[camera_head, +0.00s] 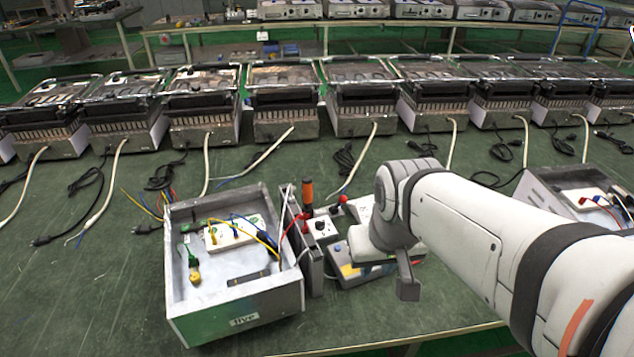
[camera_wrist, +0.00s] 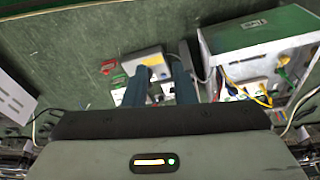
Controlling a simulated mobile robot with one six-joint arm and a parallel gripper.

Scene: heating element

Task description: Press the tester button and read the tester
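The tester appears to be the low grey device (camera_head: 350,272) with a blue button and a yellow patch, right of the open metal box in the head view. My arm covers part of it. My gripper (camera_head: 408,288) hangs at the tester's right end in the head view; only one finger shows clearly there. In the wrist view my gripper (camera_wrist: 160,66) has its two fingers apart with nothing held between them. The grey device (camera_wrist: 143,58) lies beyond the fingertips there. I cannot tell whether a finger touches it, and no reading is legible.
An open metal box (camera_head: 180,290) with coloured wires stands left of the tester. A small switch box (camera_head: 320,229) with red knobs and an orange handle (camera_head: 307,193) stand between them. Several heater units (camera_head: 285,100) with cables line the back. The green table (camera_head: 110,285) is clear at front left.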

